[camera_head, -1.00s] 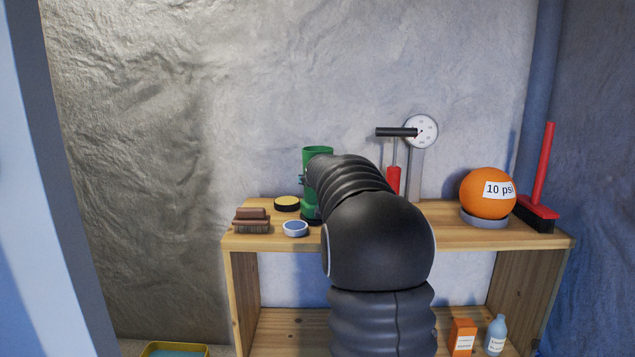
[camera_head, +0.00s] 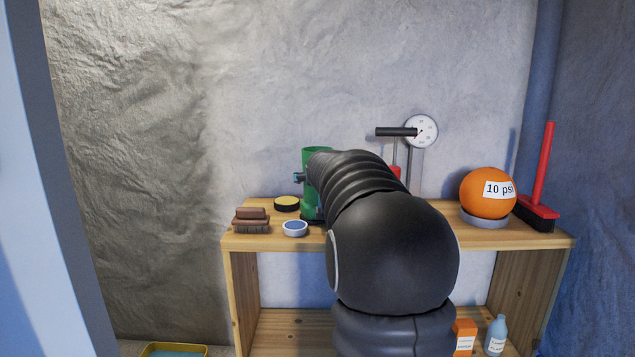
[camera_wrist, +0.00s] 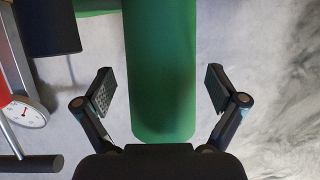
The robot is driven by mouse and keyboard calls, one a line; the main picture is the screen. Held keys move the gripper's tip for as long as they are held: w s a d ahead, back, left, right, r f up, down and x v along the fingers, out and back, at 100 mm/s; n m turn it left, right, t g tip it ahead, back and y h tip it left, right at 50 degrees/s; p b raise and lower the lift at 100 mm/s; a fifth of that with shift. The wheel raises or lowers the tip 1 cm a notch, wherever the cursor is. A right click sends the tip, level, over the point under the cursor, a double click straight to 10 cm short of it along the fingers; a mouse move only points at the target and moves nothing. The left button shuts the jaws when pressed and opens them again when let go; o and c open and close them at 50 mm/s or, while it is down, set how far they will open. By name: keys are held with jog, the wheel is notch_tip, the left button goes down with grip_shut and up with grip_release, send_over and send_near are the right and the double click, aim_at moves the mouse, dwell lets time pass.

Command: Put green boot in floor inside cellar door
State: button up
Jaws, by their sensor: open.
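The green boot (camera_head: 308,205) stands upright on the top shelf of the wooden bench, partly hidden behind my arm in the head view. In the wrist view the boot's green shaft (camera_wrist: 160,70) fills the middle, between the two fingers of my gripper (camera_wrist: 160,92). My gripper is open, with a gap on each side of the shaft. In the head view my gripper is mostly hidden by my arm. The cellar door is not clearly identifiable.
A yellow-rimmed tray (camera_head: 175,349) sits on the floor.

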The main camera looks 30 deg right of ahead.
jog(key=v, duration=0.8)
